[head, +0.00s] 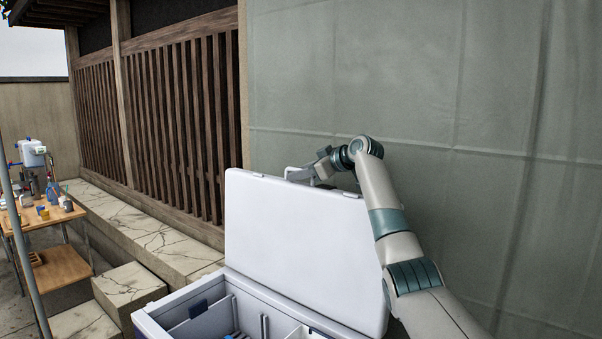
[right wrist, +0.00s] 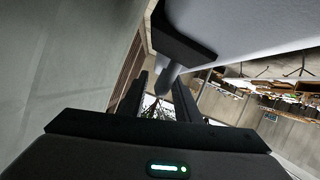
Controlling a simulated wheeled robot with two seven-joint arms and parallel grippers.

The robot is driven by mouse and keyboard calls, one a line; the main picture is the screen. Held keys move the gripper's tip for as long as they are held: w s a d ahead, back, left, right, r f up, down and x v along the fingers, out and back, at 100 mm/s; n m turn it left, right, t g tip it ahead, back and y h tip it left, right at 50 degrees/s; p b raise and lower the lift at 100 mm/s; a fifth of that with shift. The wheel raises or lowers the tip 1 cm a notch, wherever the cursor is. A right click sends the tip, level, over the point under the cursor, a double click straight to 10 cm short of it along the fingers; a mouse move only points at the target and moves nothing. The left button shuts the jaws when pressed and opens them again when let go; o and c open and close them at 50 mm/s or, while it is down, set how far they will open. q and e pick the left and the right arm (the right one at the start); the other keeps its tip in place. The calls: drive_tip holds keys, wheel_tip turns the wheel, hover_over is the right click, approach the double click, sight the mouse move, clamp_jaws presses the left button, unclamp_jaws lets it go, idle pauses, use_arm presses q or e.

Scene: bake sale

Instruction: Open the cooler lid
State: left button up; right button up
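The cooler (head: 178,325) is at the bottom of the head view, a blue-edged box with a white interior. Its white lid (head: 300,245) stands raised, nearly upright, and the compartments inside show. My right gripper (head: 297,174) is at the lid's top edge, on its far side, and the lid partly hides it. In the right wrist view the two dark fingers (right wrist: 160,100) are apart with a gap between them. The pale lid (right wrist: 250,25) fills the upper right there, with a dark fitting and a grey stub near the fingertips. My left gripper is not in view.
A grey-green sheeted wall (head: 480,100) stands close behind the lid and my right arm. A slatted wooden wall (head: 170,115) and a stone ledge (head: 150,235) run to the left. A wooden table (head: 40,216) with bottles and small items is at far left.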

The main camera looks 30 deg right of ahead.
drive_tip(key=shift+r, duration=0.15)
drive_tip(key=shift+s, duration=0.15)
drive_tip(key=shift+s+d+r+b, duration=0.2)
drive_tip(key=shift+s+b, duration=0.35)
drive_tip(key=shift+s, duration=0.05)
drive_tip(key=b+v, duration=0.6)
drive_tip(key=v, duration=0.8)
drive_tip(key=shift+s+d, duration=0.15)
drive_tip(key=shift+s, duration=0.15)
drive_tip(key=shift+s+r, duration=0.3)
drive_tip(key=shift+s, duration=0.15)
drive_tip(key=shift+f, duration=0.1)
